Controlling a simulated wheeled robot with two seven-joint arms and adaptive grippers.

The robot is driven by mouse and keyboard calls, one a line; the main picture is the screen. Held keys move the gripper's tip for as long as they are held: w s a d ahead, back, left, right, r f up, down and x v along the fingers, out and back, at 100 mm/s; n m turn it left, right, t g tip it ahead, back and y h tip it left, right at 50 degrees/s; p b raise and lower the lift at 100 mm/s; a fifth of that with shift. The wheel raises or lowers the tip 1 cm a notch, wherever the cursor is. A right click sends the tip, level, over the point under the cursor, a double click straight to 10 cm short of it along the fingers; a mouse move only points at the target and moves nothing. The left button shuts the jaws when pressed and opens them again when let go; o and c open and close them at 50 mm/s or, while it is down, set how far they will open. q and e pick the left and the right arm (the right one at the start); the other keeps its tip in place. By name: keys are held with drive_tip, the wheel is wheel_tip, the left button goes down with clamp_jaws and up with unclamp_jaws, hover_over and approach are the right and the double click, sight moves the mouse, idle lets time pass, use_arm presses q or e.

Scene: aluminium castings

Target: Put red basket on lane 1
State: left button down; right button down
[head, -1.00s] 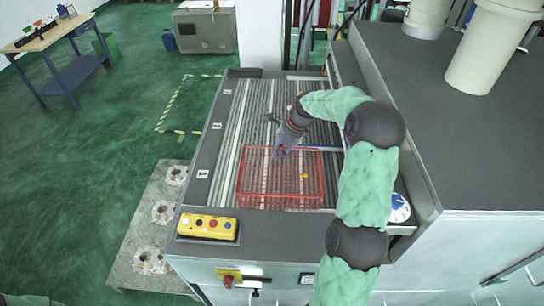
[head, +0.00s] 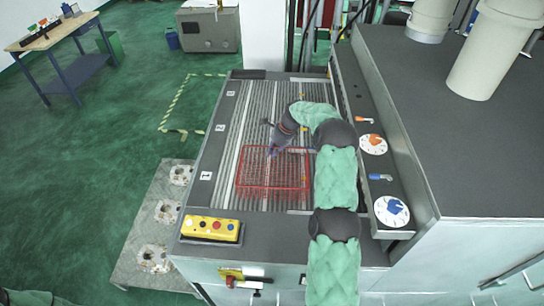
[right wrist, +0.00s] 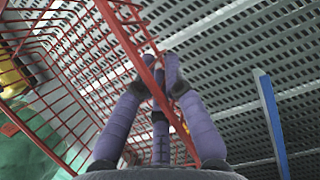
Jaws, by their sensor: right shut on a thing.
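The red wire basket (head: 272,187) is over the front part of the grey ribbed bed, level with the side label 1 (head: 205,176). I cannot tell whether it rests on the bed or hangs just above it. My right gripper (head: 275,150) is at its far rim. In the right wrist view, the purple fingers (right wrist: 165,75) are shut on a red bar of the basket (right wrist: 130,50). The basket looks empty. My left gripper is not in view.
A yellow button box (head: 211,228) sits at the front left corner of the bed. A panel with dials (head: 391,211) and levers runs along the right. Label 2 (head: 219,128) is farther back. A blue bar (right wrist: 271,120) lies right of the fingers. The back of the bed is clear.

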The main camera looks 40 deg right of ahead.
sight(270, 160)
drive_tip(key=shift+w+f, duration=0.15)
drive_tip(key=shift+w, duration=0.05)
wheel_tip(270, 160, down, 3)
drive_tip(key=shift+d+r+p, duration=0.1)
drive_tip(key=shift+p, duration=0.55)
drive_tip(key=shift+f, duration=0.3)
drive_tip(key=c, duration=1.3)
unclamp_jaws()
